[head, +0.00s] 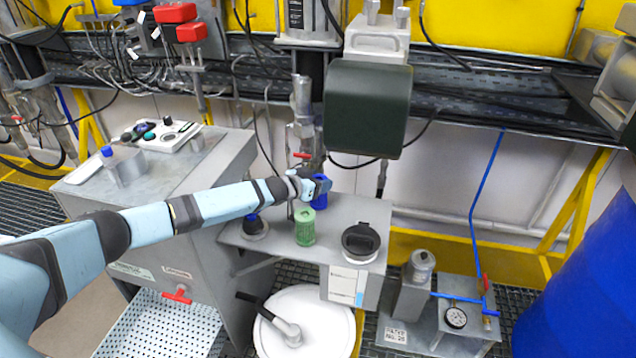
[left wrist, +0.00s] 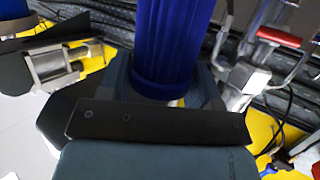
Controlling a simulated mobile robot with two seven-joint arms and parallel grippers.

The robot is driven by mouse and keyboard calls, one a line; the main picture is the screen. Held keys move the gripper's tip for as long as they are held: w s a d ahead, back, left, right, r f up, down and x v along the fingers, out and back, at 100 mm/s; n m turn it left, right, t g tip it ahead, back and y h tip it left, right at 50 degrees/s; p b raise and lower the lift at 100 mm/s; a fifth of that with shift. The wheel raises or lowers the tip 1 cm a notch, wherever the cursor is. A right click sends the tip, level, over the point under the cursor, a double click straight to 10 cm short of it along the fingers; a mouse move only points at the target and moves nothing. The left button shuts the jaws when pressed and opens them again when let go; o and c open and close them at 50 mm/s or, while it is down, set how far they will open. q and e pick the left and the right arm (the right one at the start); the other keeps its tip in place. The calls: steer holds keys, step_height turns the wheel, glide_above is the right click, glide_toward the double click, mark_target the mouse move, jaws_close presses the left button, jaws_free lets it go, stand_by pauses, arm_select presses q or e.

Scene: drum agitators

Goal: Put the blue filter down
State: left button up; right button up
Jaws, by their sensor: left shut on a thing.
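My left gripper (head: 323,184) is shut on the blue filter (head: 319,199) above the back part of the small grey shelf (head: 332,225). In the left wrist view the ribbed blue filter (left wrist: 168,45) stands between the jaws (left wrist: 170,92). The filter's lower end is partly hidden by the gripper, and I cannot tell whether it touches the shelf. A green filter (head: 304,227) stands on the shelf just in front. My right gripper is not in view.
A dark holder with a blue tip (head: 254,227) stands left on the shelf and a black-lidded cup (head: 360,242) right. Pipework with a red handle (head: 302,156) rises behind. A dark green box (head: 368,108) hangs above. A white drum lid (head: 303,325) lies below.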

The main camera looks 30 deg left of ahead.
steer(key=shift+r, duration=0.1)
arm_select(q)
steer(key=o, duration=0.5)
steer(key=shift+f, duration=0.15)
steer(key=o, duration=0.4)
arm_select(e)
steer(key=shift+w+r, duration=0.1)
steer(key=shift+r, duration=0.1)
arm_select(q)
steer(key=shift+r, duration=0.2)
steer(key=shift+s, duration=0.25)
steer(key=v, duration=1.1)
steer(key=shift+s+a+r, duration=0.1)
steer(key=shift+s+r, duration=0.05)
steer(key=shift+s, duration=0.1)
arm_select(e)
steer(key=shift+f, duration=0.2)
